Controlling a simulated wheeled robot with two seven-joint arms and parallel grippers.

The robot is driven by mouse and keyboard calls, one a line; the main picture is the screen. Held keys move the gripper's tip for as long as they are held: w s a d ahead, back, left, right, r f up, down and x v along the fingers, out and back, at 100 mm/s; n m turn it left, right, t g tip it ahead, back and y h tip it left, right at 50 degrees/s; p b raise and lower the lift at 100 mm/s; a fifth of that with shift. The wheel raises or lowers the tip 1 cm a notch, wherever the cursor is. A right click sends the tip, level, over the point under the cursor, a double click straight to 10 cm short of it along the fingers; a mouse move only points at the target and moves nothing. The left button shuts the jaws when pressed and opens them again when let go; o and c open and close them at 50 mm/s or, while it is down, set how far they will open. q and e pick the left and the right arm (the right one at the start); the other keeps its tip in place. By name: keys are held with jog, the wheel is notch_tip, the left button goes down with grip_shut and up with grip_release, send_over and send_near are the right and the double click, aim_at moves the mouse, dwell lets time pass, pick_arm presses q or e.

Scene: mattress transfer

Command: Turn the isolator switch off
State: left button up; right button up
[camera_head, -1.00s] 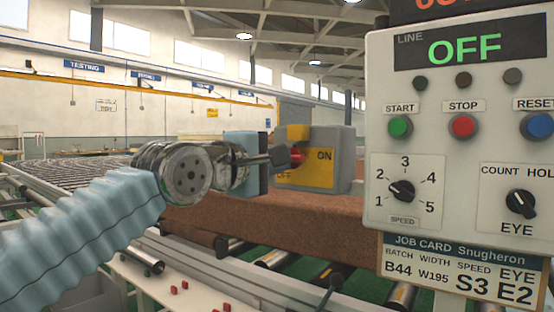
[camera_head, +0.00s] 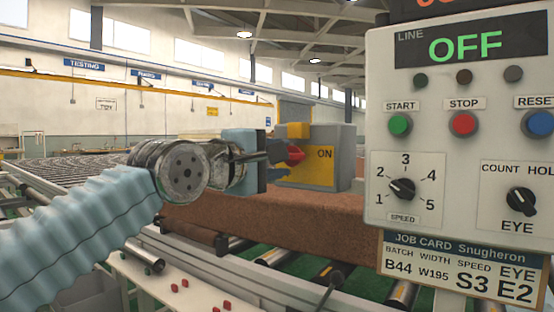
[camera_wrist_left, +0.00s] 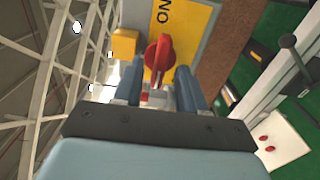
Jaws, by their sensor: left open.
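The isolator switch is a grey box (camera_head: 345,158) with a yellow plate (camera_head: 325,168) and a red rotary handle (camera_head: 295,154). "ON" shows on the plate in the head view. In the left wrist view the red handle (camera_wrist_left: 158,52) points up the picture toward "ON". My left gripper (camera_head: 280,158) is at the handle. Its blue fingers are open in the left wrist view (camera_wrist_left: 158,75), one on each side of the handle's near end. I see no clear contact. The "OFF" mark is hidden behind the gripper. My right gripper is not in view.
A control panel (camera_head: 460,215) stands close on the right, its display (camera_head: 468,48) reading "OFF". A brown beam-like block (camera_head: 270,214) lies below the switch. A roller conveyor (camera_head: 70,168) runs behind my left arm. A yellow block (camera_head: 298,130) juts beside the handle.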

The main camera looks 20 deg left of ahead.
pick_arm(q)
jog(key=b+v, duration=0.2)
jog(key=v, duration=1.1)
jog(key=shift+s, duration=0.2)
